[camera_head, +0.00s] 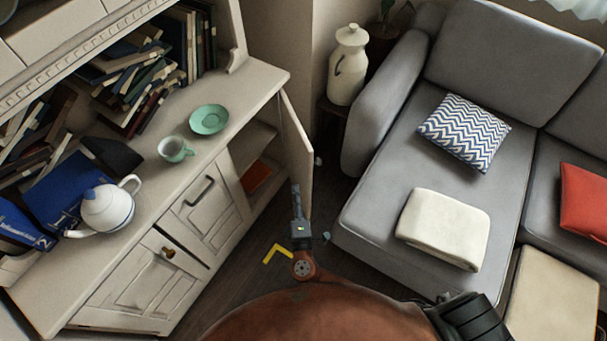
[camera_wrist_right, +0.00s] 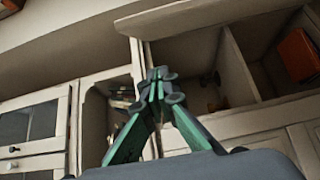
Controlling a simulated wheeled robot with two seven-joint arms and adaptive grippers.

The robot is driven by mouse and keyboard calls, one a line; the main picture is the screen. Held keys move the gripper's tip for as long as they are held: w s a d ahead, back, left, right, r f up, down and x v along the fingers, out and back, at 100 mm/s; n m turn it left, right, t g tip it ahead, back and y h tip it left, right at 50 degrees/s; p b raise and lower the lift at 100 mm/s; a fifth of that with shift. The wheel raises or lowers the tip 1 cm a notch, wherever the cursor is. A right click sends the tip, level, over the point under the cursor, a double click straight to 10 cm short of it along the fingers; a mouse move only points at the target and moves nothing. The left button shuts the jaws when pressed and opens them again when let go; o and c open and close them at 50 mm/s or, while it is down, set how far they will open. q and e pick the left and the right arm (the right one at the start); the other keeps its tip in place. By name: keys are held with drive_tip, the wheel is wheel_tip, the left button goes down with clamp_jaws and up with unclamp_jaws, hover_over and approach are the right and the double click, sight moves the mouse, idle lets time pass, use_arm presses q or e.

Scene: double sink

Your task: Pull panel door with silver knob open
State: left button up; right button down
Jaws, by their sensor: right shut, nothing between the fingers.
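The panel door (camera_head: 298,150) at the right end of the white cabinet stands swung out, showing the shelves behind it. A small greyish knob (camera_head: 318,161) shows at its outer side. My right gripper (camera_head: 296,190) is shut and empty, overlapping the lower part of the door on its inner side; I cannot tell whether it touches. In the right wrist view, the closed fingertips (camera_wrist_right: 160,75) are in front of a pale upright panel edge (camera_wrist_right: 137,62), beside the open compartment (camera_wrist_right: 196,68). My left gripper is not in view.
An orange-red book (camera_head: 257,175) lies inside the cabinet (camera_head: 243,100). Another door has a brass knob (camera_head: 168,252). A grey sofa (camera_head: 375,220) limits room at right; a narrow floor strip is free.

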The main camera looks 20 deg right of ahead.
use_arm(q)
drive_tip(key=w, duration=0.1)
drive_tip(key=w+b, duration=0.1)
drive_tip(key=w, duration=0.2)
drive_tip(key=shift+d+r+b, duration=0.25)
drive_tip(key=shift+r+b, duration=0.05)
drive_tip(key=shift+b, duration=0.05)
use_arm(e)
drive_tip(key=w+d, duration=0.6)
drive_tip(key=w, duration=0.3)
drive_tip(key=shift+w, duration=0.25)
drive_tip(key=shift+d, duration=0.15)
drive_tip(key=shift+d+f, duration=0.1)
